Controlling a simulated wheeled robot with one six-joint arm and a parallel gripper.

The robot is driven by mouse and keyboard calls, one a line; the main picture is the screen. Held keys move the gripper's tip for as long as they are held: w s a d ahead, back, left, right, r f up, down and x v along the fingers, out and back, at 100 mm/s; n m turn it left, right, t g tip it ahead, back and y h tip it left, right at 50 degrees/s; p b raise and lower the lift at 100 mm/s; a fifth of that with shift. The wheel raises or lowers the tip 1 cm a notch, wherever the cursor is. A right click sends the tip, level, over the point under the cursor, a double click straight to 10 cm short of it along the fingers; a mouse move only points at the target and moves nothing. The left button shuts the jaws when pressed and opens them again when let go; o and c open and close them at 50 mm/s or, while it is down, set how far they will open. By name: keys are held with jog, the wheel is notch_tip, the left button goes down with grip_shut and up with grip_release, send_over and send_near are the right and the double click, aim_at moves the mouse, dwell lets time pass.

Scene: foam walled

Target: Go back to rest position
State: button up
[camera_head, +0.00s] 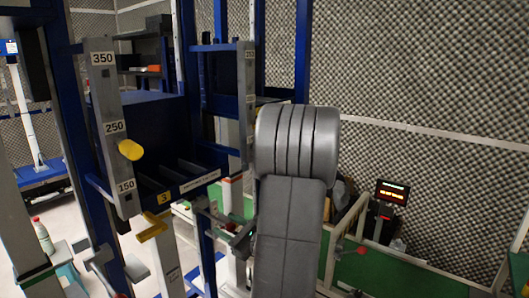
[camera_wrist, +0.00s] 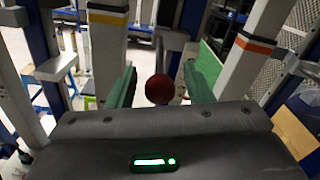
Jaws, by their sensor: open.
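In the wrist view, my gripper (camera_wrist: 159,72) is open, with one green finger on each side. A dark red ball-shaped knob (camera_wrist: 158,89) shows between the fingers in the picture, with a grey rod rising behind it. No contact between the fingers and the knob is visible, and I cannot tell how far away it is. In the head view, my grey arm stands up in the middle, and the gripper is not clearly visible there.
A blue frame with a numbered white post (camera_head: 113,165) and a yellow knob (camera_head: 130,150) stands left of my arm. A green-sided bench (camera_head: 375,272) with a lit display (camera_head: 392,191) is at right. In the wrist view, white posts (camera_wrist: 108,50) stand around the gripper.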

jog(key=shift+d, duration=0.1)
jog(key=b+v, duration=0.2)
jog(key=v, duration=1.2)
jog(key=p+x, duration=0.2)
jog(key=x, duration=1.4)
jog(key=shift+w+a, duration=0.15)
jog(key=shift+a, duration=0.05)
jog(key=shift+r, duration=0.1)
